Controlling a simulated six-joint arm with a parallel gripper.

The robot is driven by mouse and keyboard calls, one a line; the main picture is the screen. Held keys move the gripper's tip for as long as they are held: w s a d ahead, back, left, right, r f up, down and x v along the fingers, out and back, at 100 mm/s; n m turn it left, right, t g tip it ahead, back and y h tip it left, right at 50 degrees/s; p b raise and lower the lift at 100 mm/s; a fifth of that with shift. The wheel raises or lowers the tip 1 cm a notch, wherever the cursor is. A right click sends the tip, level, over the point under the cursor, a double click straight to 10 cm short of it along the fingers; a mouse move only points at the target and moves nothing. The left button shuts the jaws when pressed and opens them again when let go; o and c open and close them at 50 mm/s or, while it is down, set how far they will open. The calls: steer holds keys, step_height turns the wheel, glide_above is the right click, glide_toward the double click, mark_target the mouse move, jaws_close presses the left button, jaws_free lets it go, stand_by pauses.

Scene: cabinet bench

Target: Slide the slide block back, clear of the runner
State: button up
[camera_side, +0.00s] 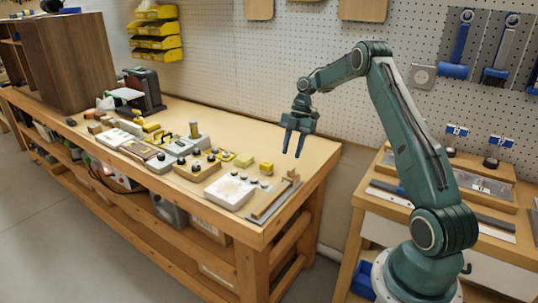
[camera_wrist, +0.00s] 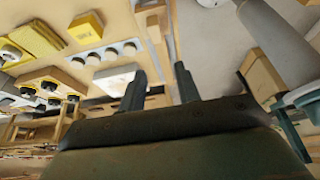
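My gripper (camera_side: 293,152) hangs fingers-down in the air above the right end of the bench, with its two fingers apart and nothing between them. In the wrist view the fingers (camera_wrist: 158,76) are also spread and empty. Below it, at the bench's near right corner, a wooden bar (camera_side: 270,203) lies on a grey plate, and a small brown block (camera_side: 292,176) is at its far end. These look like the runner and slide block, but I cannot tell for certain. A wooden strip (camera_wrist: 155,32) shows beyond the fingers in the wrist view. Whether block and bar touch is too small to tell.
A white box (camera_side: 229,191) stands left of the bar. Yellow blocks (camera_side: 266,168) and knobbed wooden fixtures (camera_side: 197,168) crowd the bench further left. The bench's right edge is close to the bar. The back strip of the bench top (camera_side: 250,135) is clear.

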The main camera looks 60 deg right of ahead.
steer(key=shift+r, duration=1.05)
steer(key=shift+r, duration=0.1)
steer(key=s+a+r+m+t+h, duration=0.1)
steer(key=s+a+r+m, duration=0.25)
steer(key=a+r, duration=0.6)
steer(key=s+a+r+m+t+h, duration=0.1)
steer(key=s+a+r+m+h, duration=0.15)
steer(key=a+r+m, duration=0.45)
steer(key=s+a+m+t, duration=0.1)
steer(key=s+a+m, duration=0.1)
steer(key=s, duration=0.4)
steer(key=s+a+m+t, duration=0.1)
steer(key=s+a+m, duration=0.2)
steer(key=s+a, duration=0.2)
steer(key=s+a+m+t+h, duration=0.1)
steer(key=s+a+m, duration=0.1)
steer(key=s, duration=0.7)
steer(key=shift+s+a+r+t, duration=0.2)
steer(key=shift+a+t, duration=0.1)
steer(key=shift+a, duration=0.55)
